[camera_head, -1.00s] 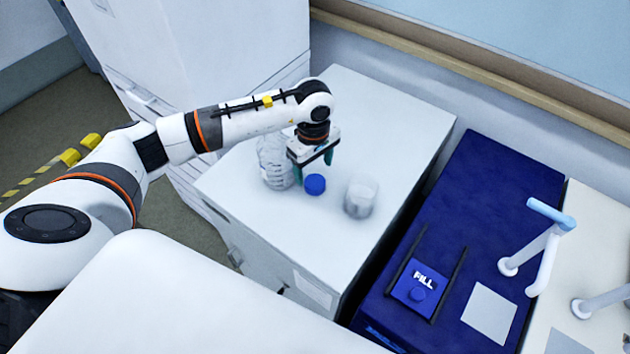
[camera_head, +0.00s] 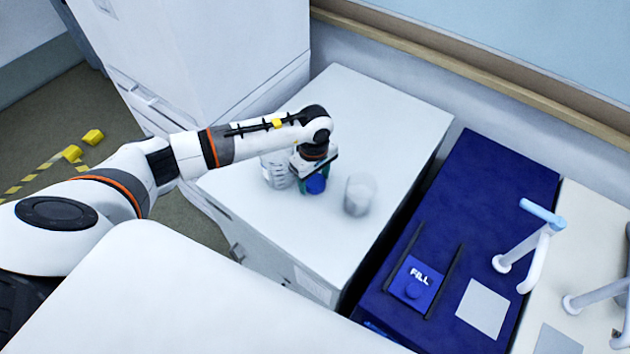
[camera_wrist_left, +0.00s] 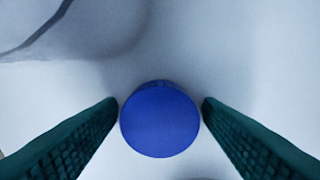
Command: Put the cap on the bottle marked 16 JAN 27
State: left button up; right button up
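The blue cap (camera_head: 316,184) lies on the white cabinet top. It also shows in the left wrist view (camera_wrist_left: 159,119). My left gripper (camera_head: 314,180) is lowered over it, its green fingers on either side of the cap. In the wrist view the left gripper (camera_wrist_left: 160,112) is open around the cap, with the fingertips very close to its sides; I cannot tell whether they touch. A clear bottle (camera_head: 276,171) stands just left of the gripper, partly hidden by my arm. Its label is too small to read. My right gripper is not in view.
A clear beaker-like vessel (camera_head: 359,195) stands just right of the cap. White stands rise at the right. The cabinet top behind is clear.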

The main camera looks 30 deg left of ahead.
aim_at(314, 180)
pick_arm(q)
jog(key=c, duration=0.7)
jog(key=shift+r, duration=0.1)
jog(key=shift+c, duration=0.2)
notch_tip(314, 180, up, 9)
jog(key=b, duration=0.3)
jog(key=shift+r, duration=0.45)
